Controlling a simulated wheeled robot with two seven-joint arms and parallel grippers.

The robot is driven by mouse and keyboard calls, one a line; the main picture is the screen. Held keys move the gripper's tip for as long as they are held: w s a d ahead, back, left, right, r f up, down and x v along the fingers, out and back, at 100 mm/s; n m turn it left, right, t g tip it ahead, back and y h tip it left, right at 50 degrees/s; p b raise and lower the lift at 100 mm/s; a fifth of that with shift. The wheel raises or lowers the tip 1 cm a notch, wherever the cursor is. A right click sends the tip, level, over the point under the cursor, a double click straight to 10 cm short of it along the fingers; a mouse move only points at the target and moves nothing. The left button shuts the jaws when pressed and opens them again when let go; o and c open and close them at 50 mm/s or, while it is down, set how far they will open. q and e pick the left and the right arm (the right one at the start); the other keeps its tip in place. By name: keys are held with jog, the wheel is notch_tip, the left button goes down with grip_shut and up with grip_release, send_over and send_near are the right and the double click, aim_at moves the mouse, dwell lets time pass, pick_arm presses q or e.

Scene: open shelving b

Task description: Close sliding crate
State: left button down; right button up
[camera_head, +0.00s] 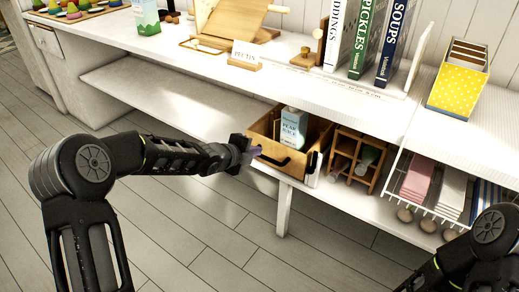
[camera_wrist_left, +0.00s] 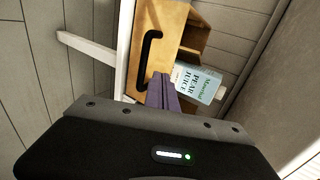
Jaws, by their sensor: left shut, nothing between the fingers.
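The sliding crate (camera_head: 266,146) is a wooden box with black handles. It sits on the lower shelf and its front sticks out past the shelf edge. A pear juice carton (camera_head: 293,128) stands inside it. My left gripper (camera_head: 254,152) is shut and empty at the crate's front, left of the front handle. In the left wrist view, the purple fingertips (camera_wrist_left: 162,92) are close to the crate front (camera_wrist_left: 146,75), beside its black handle (camera_wrist_left: 150,48). I cannot tell whether they touch it. My right gripper is out of view; only part of my right arm shows.
A wooden bottle rack (camera_head: 346,162) stands right of the crate, then a white wire rack with folded cloths (camera_head: 417,178). Books (camera_head: 370,42) and a yellow dotted box (camera_head: 459,83) stand on the counter. The lower shelf left of the crate is bare.

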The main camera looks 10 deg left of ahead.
pick_arm(q)
jog(key=p+v, duration=0.1)
jog(key=v, duration=0.5)
dwell(0.4)
